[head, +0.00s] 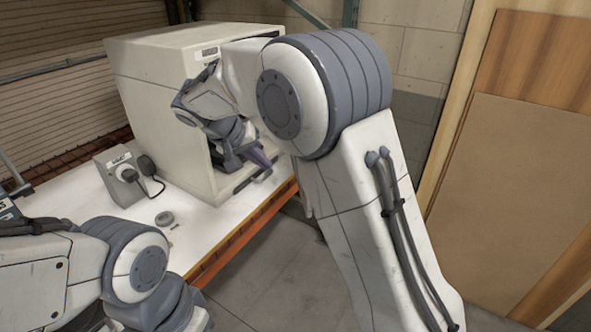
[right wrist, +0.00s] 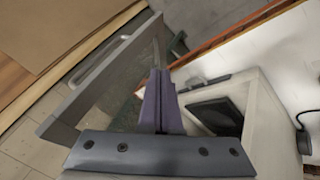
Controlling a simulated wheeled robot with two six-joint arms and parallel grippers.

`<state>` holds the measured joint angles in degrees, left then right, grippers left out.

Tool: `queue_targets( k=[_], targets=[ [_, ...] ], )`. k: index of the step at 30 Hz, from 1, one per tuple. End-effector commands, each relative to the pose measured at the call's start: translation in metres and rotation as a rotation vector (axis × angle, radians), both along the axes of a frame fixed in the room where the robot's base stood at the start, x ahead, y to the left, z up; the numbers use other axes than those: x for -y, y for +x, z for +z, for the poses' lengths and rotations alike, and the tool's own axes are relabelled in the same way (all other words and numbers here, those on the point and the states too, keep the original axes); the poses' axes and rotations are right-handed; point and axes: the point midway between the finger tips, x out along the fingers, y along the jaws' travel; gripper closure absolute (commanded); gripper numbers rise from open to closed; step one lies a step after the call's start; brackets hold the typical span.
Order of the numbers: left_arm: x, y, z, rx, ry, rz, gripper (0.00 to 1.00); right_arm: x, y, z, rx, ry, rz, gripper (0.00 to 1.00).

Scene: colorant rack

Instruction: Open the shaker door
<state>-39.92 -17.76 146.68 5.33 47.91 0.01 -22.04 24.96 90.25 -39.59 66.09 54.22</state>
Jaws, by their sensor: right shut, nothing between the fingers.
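The shaker (head: 155,85) is a large off-white box on the white bench, its front facing right. In the right wrist view its pale body (right wrist: 262,120) is at the right, with a dark plate inside the opening. The shaker door (right wrist: 85,100), a grey-framed panel, stands swung away from the body at the left. My right gripper (head: 262,158) is at the front opening. In the right wrist view its purple fingers (right wrist: 158,88) are shut and empty, between door and body; contact with the door is unclear. My right arm hides the door in the head view. My left gripper is out of view.
A grey box with a knob and cable (head: 120,178) stands on the white bench (head: 150,210) beside the shaker. A small round grey piece (head: 165,218) lies near the bench's orange front edge. Wooden panels (head: 520,180) stand at the right, with open floor between.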

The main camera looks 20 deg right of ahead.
Motion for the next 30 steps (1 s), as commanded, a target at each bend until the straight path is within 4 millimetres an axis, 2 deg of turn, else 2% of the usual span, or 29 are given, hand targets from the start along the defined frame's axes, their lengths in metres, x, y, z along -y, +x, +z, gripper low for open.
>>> queue_targets(
  k=[4,7,18,24,30],
  targets=[
    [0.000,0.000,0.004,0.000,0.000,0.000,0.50,0.011,0.011,-0.004,0.021,-0.016,-0.029,1.00],
    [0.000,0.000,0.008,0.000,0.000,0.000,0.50,0.020,0.014,-0.016,0.018,-0.014,-0.029,1.00],
    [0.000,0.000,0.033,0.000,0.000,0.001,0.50,0.061,0.035,-0.077,0.015,-0.012,-0.028,1.00],
    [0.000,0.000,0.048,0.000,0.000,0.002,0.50,0.088,0.030,-0.075,0.020,-0.011,-0.027,1.00],
    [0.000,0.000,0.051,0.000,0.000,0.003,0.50,0.098,0.028,-0.077,0.020,-0.010,-0.024,1.00]
  ],
)
